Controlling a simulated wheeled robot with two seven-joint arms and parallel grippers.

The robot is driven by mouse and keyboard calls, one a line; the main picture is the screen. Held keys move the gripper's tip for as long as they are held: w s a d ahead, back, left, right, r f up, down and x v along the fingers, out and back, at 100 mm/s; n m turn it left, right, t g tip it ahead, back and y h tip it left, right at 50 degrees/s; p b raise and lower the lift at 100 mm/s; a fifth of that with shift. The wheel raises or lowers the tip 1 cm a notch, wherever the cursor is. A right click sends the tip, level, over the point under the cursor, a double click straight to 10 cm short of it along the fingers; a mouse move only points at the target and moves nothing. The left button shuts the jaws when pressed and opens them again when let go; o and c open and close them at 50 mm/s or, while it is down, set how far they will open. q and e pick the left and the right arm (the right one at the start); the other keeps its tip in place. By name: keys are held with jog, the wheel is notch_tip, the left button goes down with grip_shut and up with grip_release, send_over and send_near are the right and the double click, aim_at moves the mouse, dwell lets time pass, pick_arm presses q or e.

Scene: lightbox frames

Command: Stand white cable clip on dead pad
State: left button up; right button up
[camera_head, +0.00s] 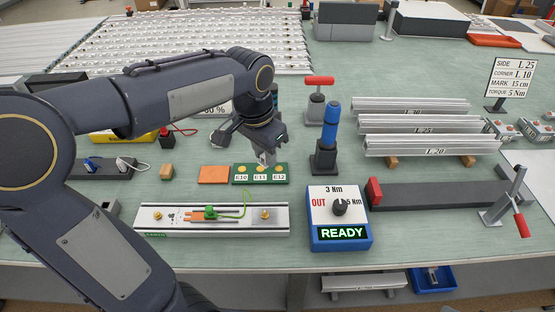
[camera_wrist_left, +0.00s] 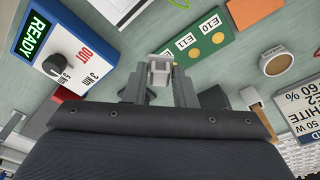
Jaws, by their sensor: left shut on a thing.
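My left gripper (camera_head: 267,154) is shut on a small pale grey-white cable clip (camera_wrist_left: 160,72). The clip sticks out between the fingertips in the left wrist view; in the head view it shows small below the fingers (camera_head: 266,159). The gripper hangs over the back of a green board (camera_head: 284,182) with round brass pads and labels E10, E11 and E12. In the left wrist view the E10 pad (camera_wrist_left: 219,38) and E11 pad (camera_wrist_left: 193,53) are clear; the clip covers the E12 area. I cannot tell whether the clip touches the board, nor which pad is dead. My right gripper is out of view.
An orange plate (camera_head: 214,174) lies left of the board. In front is a white rail fixture (camera_head: 165,219) with a green wire. A torque box (camera_head: 340,232) reading READY stands front right. A blue-handled tool (camera_head: 330,127) stands upright close right of the gripper.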

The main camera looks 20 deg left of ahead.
pick_arm(q)
send_over(280, 168)
jog(key=s, duration=0.2)
notch_tip(280, 168, down, 6)
jog(key=shift+w+a+f, duration=0.1)
jog(key=shift+w, duration=0.05)
jog(key=shift+w+f, duration=0.35)
jog(key=shift+f, duration=0.1)
jog(key=f, duration=0.3)
jog(key=shift+w+f, duration=0.2)
jog(key=shift+f, duration=0.25)
jog(key=o, duration=1)
jog(key=shift+r, duration=0.1)
jog(key=shift+c, duration=0.2)
